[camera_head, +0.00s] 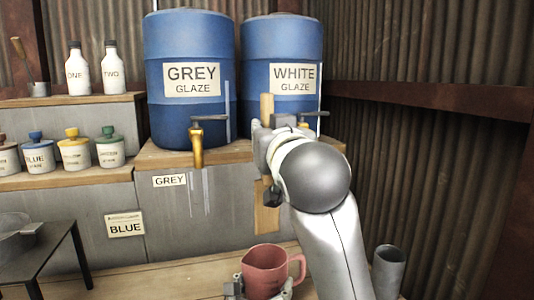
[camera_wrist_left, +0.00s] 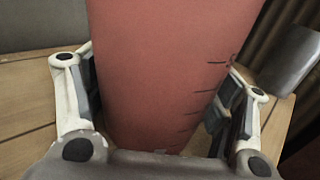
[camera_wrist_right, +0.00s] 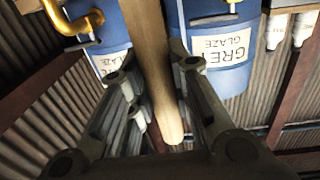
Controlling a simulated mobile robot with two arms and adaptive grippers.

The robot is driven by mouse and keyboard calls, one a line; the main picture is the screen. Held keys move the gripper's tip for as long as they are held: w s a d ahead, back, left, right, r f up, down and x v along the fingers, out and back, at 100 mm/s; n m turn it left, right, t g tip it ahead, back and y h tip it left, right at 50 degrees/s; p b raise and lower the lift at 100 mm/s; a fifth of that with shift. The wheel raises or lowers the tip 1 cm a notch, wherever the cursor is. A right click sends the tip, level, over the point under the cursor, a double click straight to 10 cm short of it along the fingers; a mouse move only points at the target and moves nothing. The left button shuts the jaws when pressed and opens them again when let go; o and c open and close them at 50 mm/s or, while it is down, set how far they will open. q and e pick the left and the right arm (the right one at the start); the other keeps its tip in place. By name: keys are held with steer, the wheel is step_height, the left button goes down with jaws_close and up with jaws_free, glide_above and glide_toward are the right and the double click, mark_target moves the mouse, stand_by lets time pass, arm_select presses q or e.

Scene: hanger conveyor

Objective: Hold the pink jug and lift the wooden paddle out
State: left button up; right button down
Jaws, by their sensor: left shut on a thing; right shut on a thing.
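The pink jug (camera_head: 264,272) stands upright on the wooden bench at the bottom of the head view, its handle to the right. My left gripper (camera_head: 260,289) is shut on the jug's body; the left wrist view shows its fingers on both sides of the jug (camera_wrist_left: 165,70). The wooden paddle (camera_head: 267,218) is upright above the jug, its lower end showing just above the rim. My right gripper (camera_head: 267,150) is shut on the paddle, seen between its fingers in the right wrist view (camera_wrist_right: 153,50). My right arm hides the paddle's middle.
A grey cup (camera_head: 388,268) stands right of the jug. Blue grey-glaze (camera_head: 188,110) and white-glaze (camera_head: 283,45) barrels stand behind, with a brass tap (camera_head: 197,145) near the paddle. A dark stand (camera_head: 50,262) is at left; lidded jars and bottles fill the shelves.

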steer(key=shift+r, duration=0.15)
arm_select(q)
steer(key=o, duration=1.2)
steer(key=shift+o, duration=0.2)
steer(key=shift+s, duration=0.1)
